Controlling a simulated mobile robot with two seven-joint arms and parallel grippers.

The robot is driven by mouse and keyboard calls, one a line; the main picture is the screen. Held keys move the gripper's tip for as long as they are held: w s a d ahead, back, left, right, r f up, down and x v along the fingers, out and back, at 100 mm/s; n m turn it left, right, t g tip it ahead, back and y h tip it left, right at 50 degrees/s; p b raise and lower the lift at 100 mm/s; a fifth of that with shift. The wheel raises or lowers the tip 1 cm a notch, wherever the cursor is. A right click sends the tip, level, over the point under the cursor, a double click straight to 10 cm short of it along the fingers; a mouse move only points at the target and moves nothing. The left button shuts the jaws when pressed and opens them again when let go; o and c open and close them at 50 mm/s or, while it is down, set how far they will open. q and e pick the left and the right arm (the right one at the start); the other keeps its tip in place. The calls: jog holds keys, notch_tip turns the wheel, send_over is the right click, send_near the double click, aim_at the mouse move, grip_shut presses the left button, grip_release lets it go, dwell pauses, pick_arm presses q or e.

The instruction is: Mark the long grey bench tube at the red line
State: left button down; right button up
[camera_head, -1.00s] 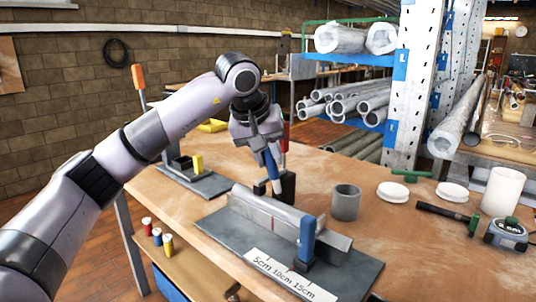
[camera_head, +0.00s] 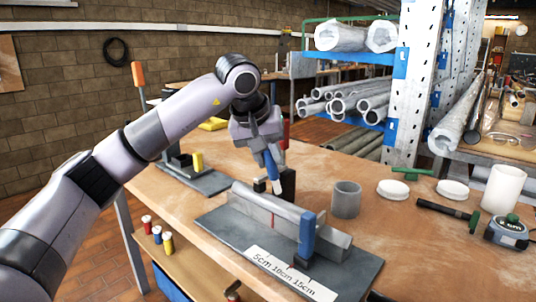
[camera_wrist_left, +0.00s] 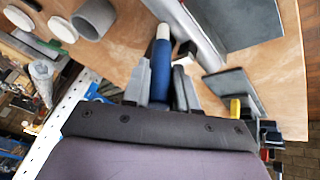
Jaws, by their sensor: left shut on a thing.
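My left gripper (camera_head: 266,147) is shut on a blue marker (camera_head: 272,168) with a pale tip pointing down. The tip is above the bench, behind the tube in the head view; I see no contact with the tube. The marker (camera_wrist_left: 160,78) also shows between the fingers in the left wrist view. The long grey tube (camera_head: 255,207) lies on a dark grey base plate (camera_head: 222,232), with a thin red line on it near its middle. A blue upright piece (camera_head: 307,237) stands at its near end. My right gripper is out of view.
A white scale strip (camera_head: 290,275) lies on the plate's front. A black block (camera_head: 288,184) stands behind the tube.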

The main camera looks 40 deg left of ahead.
pick_arm(q)
jog(key=shift+f, duration=0.3)
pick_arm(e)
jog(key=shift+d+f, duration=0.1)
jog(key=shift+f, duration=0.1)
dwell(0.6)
pick_arm(q)
jog(key=shift+r+p, duration=0.65)
jog(key=shift+r, duration=0.05)
jog(key=shift+r+p, duration=2.05)
jog(key=shift+p, duration=0.1)
jog(key=shift+r+p, duration=0.85)
jog(key=shift+f, duration=0.1)
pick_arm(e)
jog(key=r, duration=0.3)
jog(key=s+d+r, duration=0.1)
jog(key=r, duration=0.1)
